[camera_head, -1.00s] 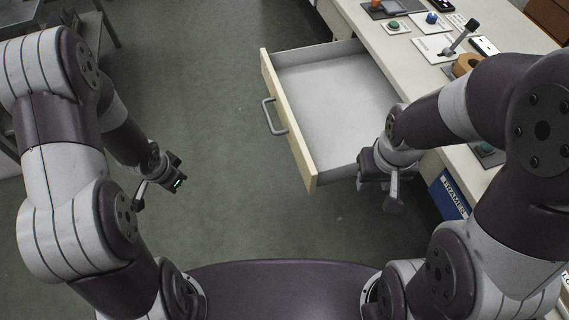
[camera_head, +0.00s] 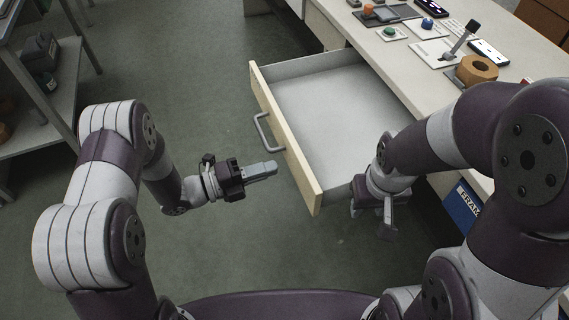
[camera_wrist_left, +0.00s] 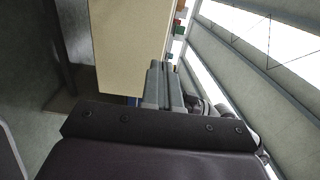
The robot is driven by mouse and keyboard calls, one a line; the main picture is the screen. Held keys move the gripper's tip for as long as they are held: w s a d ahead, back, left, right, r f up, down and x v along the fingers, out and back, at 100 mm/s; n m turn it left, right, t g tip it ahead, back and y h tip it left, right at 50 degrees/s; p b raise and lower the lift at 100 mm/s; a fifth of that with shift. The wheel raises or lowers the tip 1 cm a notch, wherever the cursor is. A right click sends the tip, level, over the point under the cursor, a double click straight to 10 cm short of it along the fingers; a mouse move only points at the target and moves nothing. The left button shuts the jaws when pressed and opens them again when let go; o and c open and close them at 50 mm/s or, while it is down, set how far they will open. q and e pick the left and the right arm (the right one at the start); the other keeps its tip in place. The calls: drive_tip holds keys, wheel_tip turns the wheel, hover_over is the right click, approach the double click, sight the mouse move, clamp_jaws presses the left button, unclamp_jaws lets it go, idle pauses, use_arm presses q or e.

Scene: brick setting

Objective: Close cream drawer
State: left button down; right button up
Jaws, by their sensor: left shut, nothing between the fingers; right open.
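The cream drawer (camera_head: 290,148) is pulled out from the desk (camera_head: 402,72), empty inside, with a grey bar handle (camera_head: 264,132) on its front. In the left wrist view the drawer front (camera_wrist_left: 128,45) fills the upper middle. My left gripper (camera_head: 272,168) is shut and empty, a little to the left of the drawer front and apart from it, below the handle in the picture. Its closed fingers also show in the left wrist view (camera_wrist_left: 164,85). My right gripper (camera_head: 386,222) is open beside the near side of the drawer, partly hidden by its own wrist.
A blue labelled box (camera_head: 462,207) is under the desk. A metal shelf (camera_head: 40,125) stands at left. The floor between is clear.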

sight(298, 160)
use_arm(q)
drive_tip(key=shift+b+x, duration=0.3)
drive_tip(key=shift+x, duration=2.05)
